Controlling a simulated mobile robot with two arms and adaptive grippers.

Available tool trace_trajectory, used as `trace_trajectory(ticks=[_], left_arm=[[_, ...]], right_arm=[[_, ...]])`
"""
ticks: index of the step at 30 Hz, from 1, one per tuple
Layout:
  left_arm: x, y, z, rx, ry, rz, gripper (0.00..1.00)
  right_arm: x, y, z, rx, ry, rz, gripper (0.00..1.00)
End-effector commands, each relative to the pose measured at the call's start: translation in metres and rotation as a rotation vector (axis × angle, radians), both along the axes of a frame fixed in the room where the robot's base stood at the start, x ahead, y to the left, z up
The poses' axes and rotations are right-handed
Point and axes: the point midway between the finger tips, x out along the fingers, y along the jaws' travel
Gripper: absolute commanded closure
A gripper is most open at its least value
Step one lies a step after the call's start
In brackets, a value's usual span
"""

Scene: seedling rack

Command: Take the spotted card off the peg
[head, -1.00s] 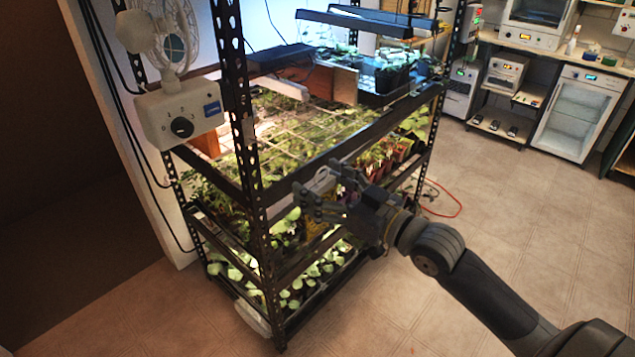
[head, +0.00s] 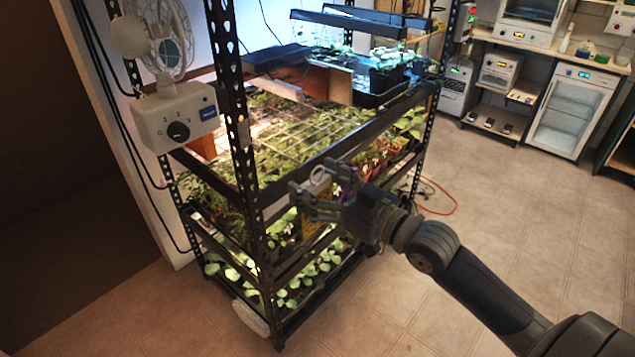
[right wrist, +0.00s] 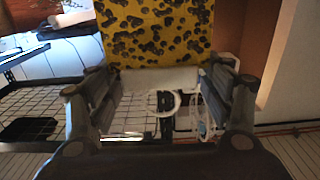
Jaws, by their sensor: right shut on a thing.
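The spotted card (right wrist: 155,32) is yellow with black spots and fills the top middle of the right wrist view. A white strip (right wrist: 160,80) runs along its edge, with a white ring (right wrist: 165,102) beyond. My right gripper (right wrist: 160,88) is shut on the strip, one finger at each end. In the head view my right gripper (head: 312,190) is at the rack's front beam, with the yellow card (head: 317,243) hanging below it, partly hidden. The peg is not clearly seen; I cannot tell whether the ring is around it. My left gripper is out of view.
The black plant rack (head: 345,148) with a perforated post (head: 236,105) stands close left of my gripper. A white control box (head: 178,117) and a fan (head: 172,38) are by the post. The tiled floor (head: 500,215) on the right is clear.

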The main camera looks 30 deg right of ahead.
Motion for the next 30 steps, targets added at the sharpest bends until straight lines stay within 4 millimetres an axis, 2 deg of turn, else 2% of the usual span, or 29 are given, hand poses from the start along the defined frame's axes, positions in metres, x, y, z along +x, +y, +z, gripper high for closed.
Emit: trace_trajectory(ticks=[30], left_arm=[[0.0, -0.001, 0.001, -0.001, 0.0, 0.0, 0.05]], right_arm=[[-0.036, -0.013, -0.001, 0.0, 0.002, -0.001, 0.37]])
